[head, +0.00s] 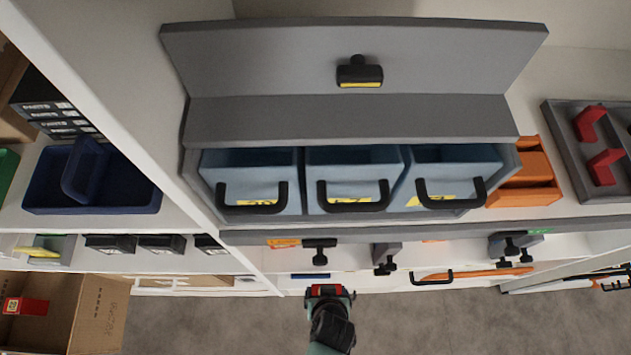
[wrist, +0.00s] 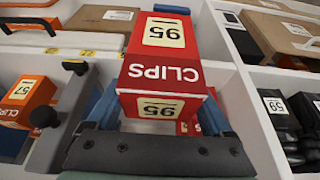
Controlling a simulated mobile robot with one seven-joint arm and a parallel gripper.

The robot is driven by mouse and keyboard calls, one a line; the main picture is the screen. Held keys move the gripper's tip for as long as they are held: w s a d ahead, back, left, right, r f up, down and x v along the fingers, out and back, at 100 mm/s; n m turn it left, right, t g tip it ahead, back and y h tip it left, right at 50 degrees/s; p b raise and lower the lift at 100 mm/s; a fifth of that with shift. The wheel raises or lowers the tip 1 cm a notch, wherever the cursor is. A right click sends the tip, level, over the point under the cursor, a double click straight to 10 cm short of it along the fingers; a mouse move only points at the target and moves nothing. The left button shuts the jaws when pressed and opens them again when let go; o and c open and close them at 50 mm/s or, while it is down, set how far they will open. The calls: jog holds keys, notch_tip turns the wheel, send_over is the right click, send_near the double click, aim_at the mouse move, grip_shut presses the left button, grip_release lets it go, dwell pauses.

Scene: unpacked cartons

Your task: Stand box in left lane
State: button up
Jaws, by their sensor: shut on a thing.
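My gripper (wrist: 158,106) is shut on a red box (wrist: 160,76) in the wrist view, with a blue finger on each side. The box carries the word CLIPS and a cream label reading 95, both upside down in this view. A bit of red with a label also shows low between the fingers. In the head view my gripper (head: 328,294) holds the red box (head: 325,290) low in front of the shelf unit. The left lane is not clearly identifiable.
Orange boxes labelled 57 (wrist: 22,100) lie left of the gripper, and black packs labelled 59 (wrist: 283,120) right, beyond a white divider (wrist: 252,110). Blue drawers (head: 353,165) stand above in the head view. An open carton (head: 100,315) is at lower left.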

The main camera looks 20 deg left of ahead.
jog(key=w+a+b, duration=0.2)
jog(key=w+b, duration=0.1)
jog(key=w, duration=0.2)
jog(key=w+a+f+b, duration=0.1)
jog(key=w+a+b, duration=0.1)
jog(key=w, duration=0.4)
jog(key=w+a+b, duration=0.2)
jog(key=w+b, duration=0.3)
jog(key=shift+w+a+f, duration=0.15)
jog(key=shift+a+f, duration=0.05)
jog(key=shift+a, duration=0.2)
jog(key=shift+f, duration=0.15)
jog(key=o, duration=1.4)
jog(key=shift+c, duration=0.2)
